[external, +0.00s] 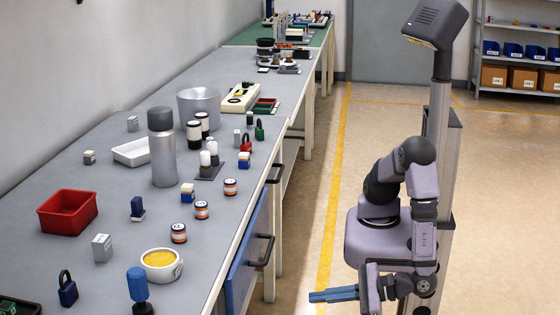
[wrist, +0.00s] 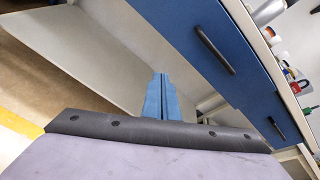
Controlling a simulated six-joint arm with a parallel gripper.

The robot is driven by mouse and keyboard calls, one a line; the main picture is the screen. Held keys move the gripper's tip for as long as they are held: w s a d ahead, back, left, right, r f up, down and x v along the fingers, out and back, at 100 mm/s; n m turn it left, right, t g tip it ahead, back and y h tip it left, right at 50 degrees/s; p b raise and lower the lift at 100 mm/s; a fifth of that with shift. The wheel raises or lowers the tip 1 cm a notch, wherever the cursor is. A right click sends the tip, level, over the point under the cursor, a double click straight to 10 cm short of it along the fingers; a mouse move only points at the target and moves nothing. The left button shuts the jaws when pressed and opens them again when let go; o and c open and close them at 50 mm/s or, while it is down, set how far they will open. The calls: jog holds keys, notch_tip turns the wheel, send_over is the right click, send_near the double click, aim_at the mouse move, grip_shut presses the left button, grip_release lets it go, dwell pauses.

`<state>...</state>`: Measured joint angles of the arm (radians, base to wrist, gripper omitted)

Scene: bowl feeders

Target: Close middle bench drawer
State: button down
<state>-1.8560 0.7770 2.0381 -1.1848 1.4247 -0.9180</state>
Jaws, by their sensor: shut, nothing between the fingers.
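The bench's blue drawer fronts run along its right side, and a blue front (external: 247,245) with a black bar handle (external: 263,252) shows in the external view. A second black handle (external: 276,173) is farther along the bench. In the wrist view, a large blue front (wrist: 190,62) with its handle (wrist: 214,50) and a farther handle (wrist: 276,128) slant across the upper right. I cannot tell which is the middle drawer or how far any is out. My gripper (external: 313,297) is shut and empty, with blue fingers pointing at the bench, apart from the fronts; it also shows in the wrist view (wrist: 160,78).
The bench top (external: 120,235) holds a red bin (external: 68,213), a grey bottle (external: 162,150), a yellow-filled bowl (external: 161,264) and several small parts. Bench legs (external: 270,240) stand below. Open floor (external: 320,180) with a yellow line lies right of the bench.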

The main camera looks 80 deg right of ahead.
aim_at(246, 272)
notch_tip(246, 272, up, 6)
jog(key=w+m+t, duration=0.1)
jog(key=m+t, duration=0.2)
jog(key=m, duration=0.3)
jog(key=shift+a+r+m+y, duration=0.2)
jog(key=shift+a+m+y, duration=0.1)
jog(key=shift+a, duration=0.05)
jog(key=w, duration=1.4)
jog(key=shift+b, duration=0.35)
